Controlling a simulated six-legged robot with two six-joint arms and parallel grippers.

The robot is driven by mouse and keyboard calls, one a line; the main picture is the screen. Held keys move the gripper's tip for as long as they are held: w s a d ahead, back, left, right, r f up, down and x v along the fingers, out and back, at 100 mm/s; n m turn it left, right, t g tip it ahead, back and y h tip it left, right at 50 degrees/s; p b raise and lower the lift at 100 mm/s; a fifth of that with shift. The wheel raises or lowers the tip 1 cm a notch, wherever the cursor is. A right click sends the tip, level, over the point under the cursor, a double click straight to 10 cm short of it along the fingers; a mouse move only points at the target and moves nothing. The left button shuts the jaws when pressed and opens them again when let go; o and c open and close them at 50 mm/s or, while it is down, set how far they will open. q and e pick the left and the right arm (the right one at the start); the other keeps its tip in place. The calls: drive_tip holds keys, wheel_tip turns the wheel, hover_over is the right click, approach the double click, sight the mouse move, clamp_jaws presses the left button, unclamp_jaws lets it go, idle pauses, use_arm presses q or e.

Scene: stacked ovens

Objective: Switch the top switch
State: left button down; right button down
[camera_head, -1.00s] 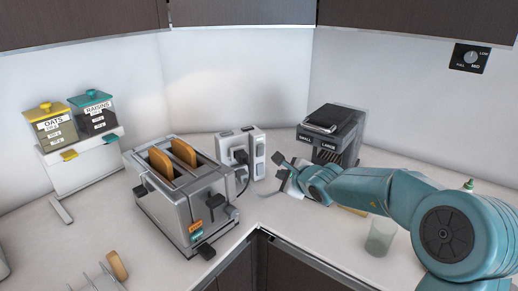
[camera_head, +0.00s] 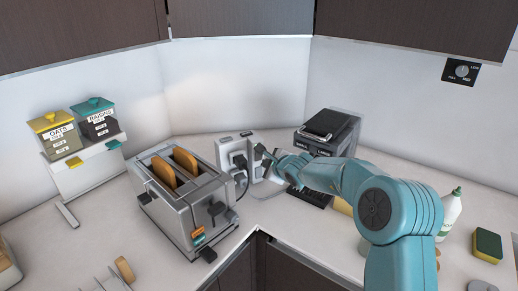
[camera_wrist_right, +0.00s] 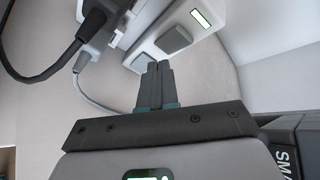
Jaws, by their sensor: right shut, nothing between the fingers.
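A white socket block (camera_head: 236,151) stands on the counter in the corner, with a black plug and cable in it. In the right wrist view the block (camera_wrist_right: 195,38) shows one grey rocker switch (camera_wrist_right: 173,39) and another (camera_wrist_right: 138,62) lower left. My right gripper (camera_head: 262,152) is at the block's right side in the head view. In the wrist view its fingers (camera_wrist_right: 158,66) are together, empty, with the tips close below the two switches. I cannot tell whether they touch. The arm hides part of the block's right side. My left gripper is out of view.
A toaster (camera_head: 187,206) with two bread slices stands left of the block. A dark coffee machine (camera_head: 327,137) stands right behind my right gripper. The plug's black cable (camera_wrist_right: 38,76) hangs left of the fingers.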

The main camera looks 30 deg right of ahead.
drive_tip(key=shift+w+r, duration=0.1)
drive_tip(key=shift+w, duration=0.3)
idle(1.8)
drive_tip(key=shift+w+p, duration=0.45)
drive_tip(key=shift+p, duration=0.15)
